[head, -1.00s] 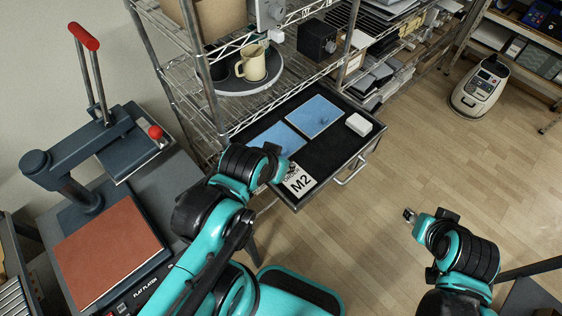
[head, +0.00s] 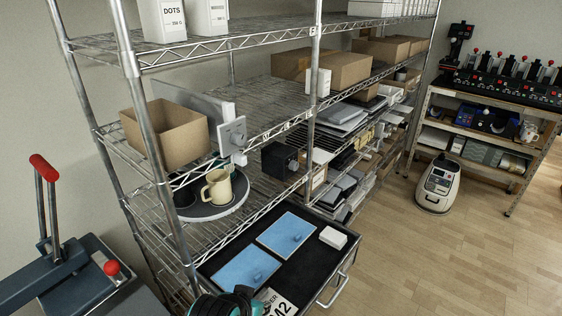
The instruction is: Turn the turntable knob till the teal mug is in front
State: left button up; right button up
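The round turntable (head: 212,211) sits on a wire shelf at left centre. A cream mug (head: 217,188) stands at its front. A black mug (head: 183,193) is to the left, partly behind a rack post. A dark, possibly teal mug (head: 224,165) is behind the cream one, mostly hidden. A light grey panel with a round knob (head: 236,132) stands above the turntable's right side. My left gripper (head: 243,296) shows only in part at the bottom edge, over the drawer and well below the turntable; its fingers are unclear. My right gripper is out of view.
An open black drawer (head: 310,268) holds two blue sheets and a white block (head: 333,237). A cardboard box (head: 165,134) stands above the turntable. A black box (head: 280,160) is right of it. A red-handled press (head: 80,270) is at left.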

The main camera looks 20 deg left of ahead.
aim_at(293, 165)
jog(key=k+l+u, duration=0.1)
jog(key=u, duration=0.3)
jog(key=k+l+u, duration=0.1)
jog(key=u, duration=0.35)
jog(key=k+l+u, duration=0.15)
jog(key=u, duration=0.25)
